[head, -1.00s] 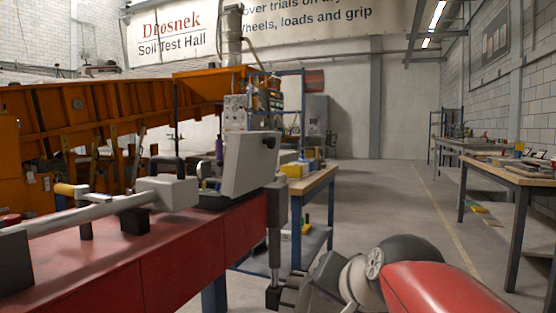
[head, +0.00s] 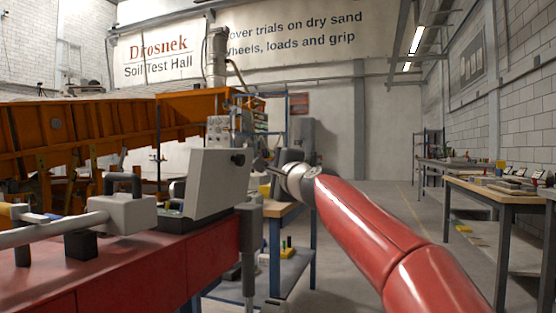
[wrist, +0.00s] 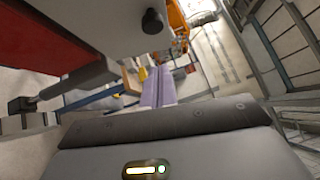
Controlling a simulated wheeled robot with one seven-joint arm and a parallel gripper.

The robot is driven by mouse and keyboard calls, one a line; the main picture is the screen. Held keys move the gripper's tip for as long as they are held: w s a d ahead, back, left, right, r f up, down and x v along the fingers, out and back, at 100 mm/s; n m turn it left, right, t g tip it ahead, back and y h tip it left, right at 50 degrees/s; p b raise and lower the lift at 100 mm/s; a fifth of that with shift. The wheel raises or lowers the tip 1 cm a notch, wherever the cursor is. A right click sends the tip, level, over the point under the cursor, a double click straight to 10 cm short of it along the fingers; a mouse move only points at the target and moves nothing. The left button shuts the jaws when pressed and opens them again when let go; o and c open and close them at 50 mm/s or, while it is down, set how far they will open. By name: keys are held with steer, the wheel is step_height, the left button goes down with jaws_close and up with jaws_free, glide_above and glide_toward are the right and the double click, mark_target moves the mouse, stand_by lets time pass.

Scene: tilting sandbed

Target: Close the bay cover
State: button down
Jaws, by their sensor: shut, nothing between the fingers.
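The light grey bay cover (head: 214,184) stands raised and tilted at the right end of the red bench. A black knob (head: 238,160) sticks out near its upper right corner. In the wrist view, the cover (wrist: 105,22) fills the upper middle, with the knob (wrist: 152,21) at its edge. My gripper (head: 264,166) is small and partly unclear in the head view, just right of the knob. In the wrist view, my gripper's fingers (wrist: 155,82) are together and empty, below the knob and apparently apart from it. The bay behind the cover is mostly hidden.
The red bench (head: 130,262) carries a grey block with a black handle (head: 126,211) and a metal bar (head: 55,230). A wooden-topped table (head: 282,214) stands behind the cover. Another table (head: 500,188) is at the right. The aisle between is open floor.

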steer(key=w+a+r+p, duration=0.1)
steer(key=w+a+p, duration=0.2)
steer(key=a, duration=0.2)
steer(key=shift+w, duration=0.4)
steer(key=shift+p, duration=0.3)
